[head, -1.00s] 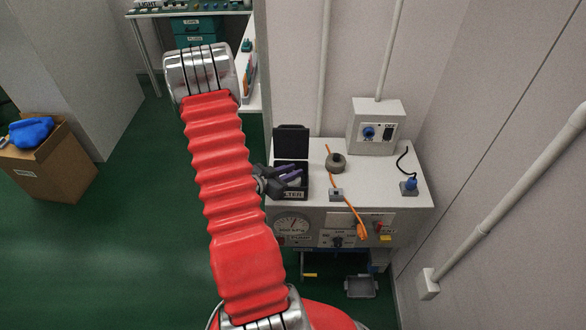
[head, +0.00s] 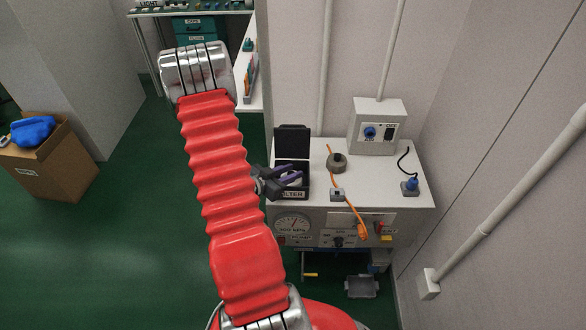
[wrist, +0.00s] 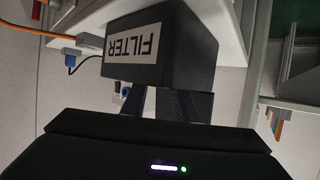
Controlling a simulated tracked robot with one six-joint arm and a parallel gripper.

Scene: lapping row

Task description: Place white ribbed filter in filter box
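The black filter box (head: 284,194) stands on the left front of the white-topped bench, its lid (head: 293,139) raised at the back. Its FILTER label also shows on the box in the wrist view (wrist: 145,57). My gripper (head: 297,177) is at the box's opening, coming in from the left, with its two purplish fingers apart. The fingers also show as dark shapes running behind the box in the wrist view (wrist: 166,104). I cannot make out the white ribbed filter; the box wall and fingers hide most of the inside.
A grey round part (head: 336,162) and an orange cable (head: 333,178) lie right of the box. A switch box (head: 377,126) stands at the back, and a blue plug (head: 411,183) sits at the right. A cardboard box (head: 55,165) stands on the floor at left.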

